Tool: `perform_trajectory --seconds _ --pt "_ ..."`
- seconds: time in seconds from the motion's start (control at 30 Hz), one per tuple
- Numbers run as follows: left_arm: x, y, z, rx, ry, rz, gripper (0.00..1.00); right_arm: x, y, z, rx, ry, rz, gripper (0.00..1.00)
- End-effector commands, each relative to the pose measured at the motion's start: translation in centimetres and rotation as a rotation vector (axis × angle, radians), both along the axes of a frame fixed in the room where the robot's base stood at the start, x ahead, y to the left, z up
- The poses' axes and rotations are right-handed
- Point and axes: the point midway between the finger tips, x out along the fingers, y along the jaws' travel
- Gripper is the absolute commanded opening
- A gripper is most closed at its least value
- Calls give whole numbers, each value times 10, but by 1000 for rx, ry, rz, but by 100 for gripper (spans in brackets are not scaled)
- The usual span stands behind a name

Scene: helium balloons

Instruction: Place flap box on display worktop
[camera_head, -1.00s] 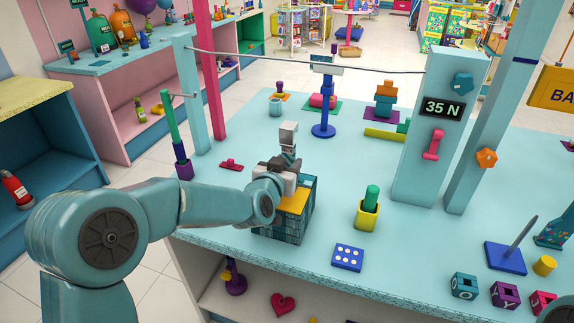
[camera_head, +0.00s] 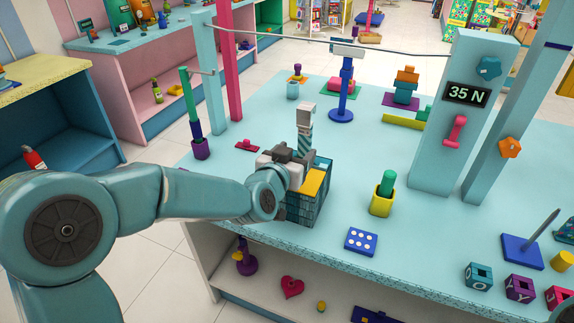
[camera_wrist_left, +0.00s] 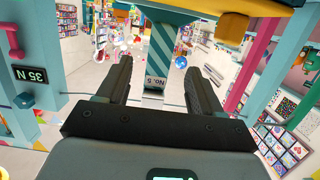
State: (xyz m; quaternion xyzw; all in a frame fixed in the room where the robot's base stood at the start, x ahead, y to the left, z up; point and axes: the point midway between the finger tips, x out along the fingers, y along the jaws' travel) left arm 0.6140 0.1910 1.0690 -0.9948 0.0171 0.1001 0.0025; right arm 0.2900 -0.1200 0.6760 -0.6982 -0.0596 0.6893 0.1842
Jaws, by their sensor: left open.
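The flap box (camera_head: 302,207), a dark teal lattice-sided box with a yellow flap (camera_head: 313,183), is at the front left edge of the teal display worktop (camera_head: 345,193). A teal-and-white striped post with a grey top (camera_head: 305,142) rises beside it, behind my left gripper. My left gripper (camera_head: 290,160) is at the box's upper left side. I see no contact. The box's left side is partly hidden by my gripper. My right gripper is not in view.
A yellow cup with a green peg (camera_head: 382,200) and a blue dotted tile (camera_head: 361,241) lie right of the box. A purple-based pole (camera_head: 199,145) stands left. A thick pillar reading 35 N (camera_head: 455,120) stands right.

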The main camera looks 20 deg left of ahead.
Motion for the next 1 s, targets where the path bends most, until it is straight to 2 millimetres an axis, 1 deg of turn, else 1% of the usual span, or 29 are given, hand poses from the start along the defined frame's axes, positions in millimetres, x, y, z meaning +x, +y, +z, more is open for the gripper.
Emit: perform_trajectory --seconds 0.03,0.1,0.2,0.33,0.47,1.0 --pt "-12 0 1 -1 -2 -1 66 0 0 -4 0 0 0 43" --pt "-27 1 5 -1 -1 -1 66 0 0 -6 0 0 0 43" --pt "-45 1 9 0 -1 0 66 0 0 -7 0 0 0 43" --pt "-58 2 11 0 0 -1 66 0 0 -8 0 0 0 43" --pt "-63 2 12 0 1 0 66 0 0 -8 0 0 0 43" --pt "-63 2 12 0 1 0 66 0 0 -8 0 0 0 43"
